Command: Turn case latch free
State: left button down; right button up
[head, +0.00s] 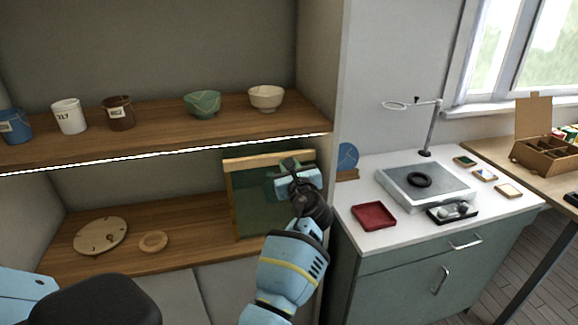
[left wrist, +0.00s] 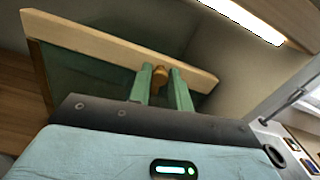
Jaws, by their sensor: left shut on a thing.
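The case (head: 248,205) stands on the lower shelf at its right end, with a pale wooden top rail and a dark green front panel. It also shows in the left wrist view (left wrist: 100,42). The small brass-coloured latch (left wrist: 160,76) is at the top rail, between the green fingers of my left gripper (left wrist: 163,86). My left gripper (head: 290,164) is shut on the latch, in front of the upper right of the case. In the head view the gripper hides the latch. My right gripper is not in view.
A round wooden disc (head: 100,236) and a wooden ring (head: 153,241) lie left on the lower shelf (head: 190,214). The upper shelf (head: 160,128), with cups and bowls, overhangs the case. The cabinet's side wall is close on the right. A red tray (head: 373,216) lies on the white counter beyond.

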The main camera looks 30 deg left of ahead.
pick_arm(q)
jog(key=shift+s+f+n+b, duration=0.1)
jog(key=shift+n+b, duration=0.85)
jog(key=shift+n, duration=3.1)
jog(key=shift+f+n+b, duration=0.1)
jog(key=shift+n+b, duration=0.85)
jog(key=shift+n, duration=3.1)
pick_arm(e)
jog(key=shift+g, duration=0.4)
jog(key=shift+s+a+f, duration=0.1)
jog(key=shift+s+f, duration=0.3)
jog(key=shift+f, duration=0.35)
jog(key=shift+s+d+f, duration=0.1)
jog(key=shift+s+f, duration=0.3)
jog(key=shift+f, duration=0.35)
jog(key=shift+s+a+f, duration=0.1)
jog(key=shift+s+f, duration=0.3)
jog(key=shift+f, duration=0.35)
pick_arm(q)
jog(key=shift+r, duration=0.1)
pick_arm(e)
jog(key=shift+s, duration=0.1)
pick_arm(q)
jog(key=c, duration=1.3)
grip_release()
